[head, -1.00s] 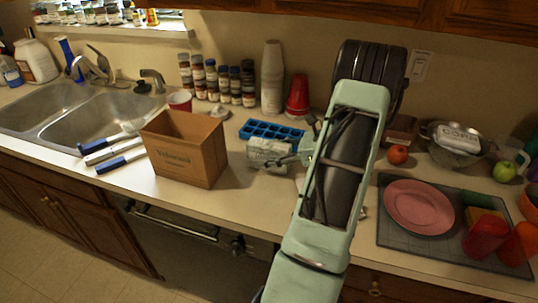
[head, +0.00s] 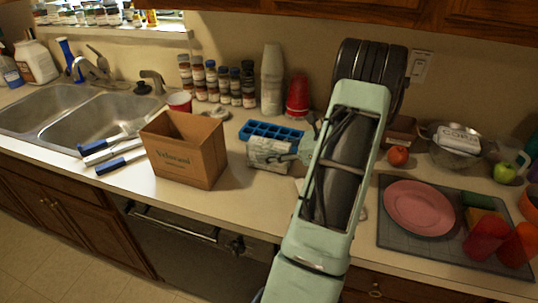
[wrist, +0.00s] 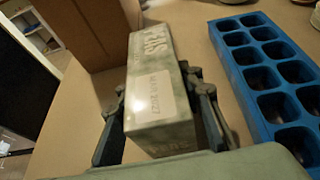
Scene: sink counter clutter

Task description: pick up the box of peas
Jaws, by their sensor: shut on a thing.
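The box of peas (wrist: 158,75) is a pale grey-green carton with large lettering and a white label. It fills the middle of the wrist view and also shows in the head view (head: 267,153), right of the cardboard box. My gripper (wrist: 160,108) is shut on it, with one dark finger along each long side. In the head view my gripper (head: 294,157) reaches it from the right, partly hidden by my arm. I cannot tell whether the box of peas touches the counter or is slightly above it.
A blue ice tray (head: 271,131) lies close behind the box of peas. An open cardboard box (head: 185,158) stands to its left. Stacked cups (head: 272,85) and several jars line the wall. A pink plate (head: 419,208) lies at right. The counter's front strip is clear.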

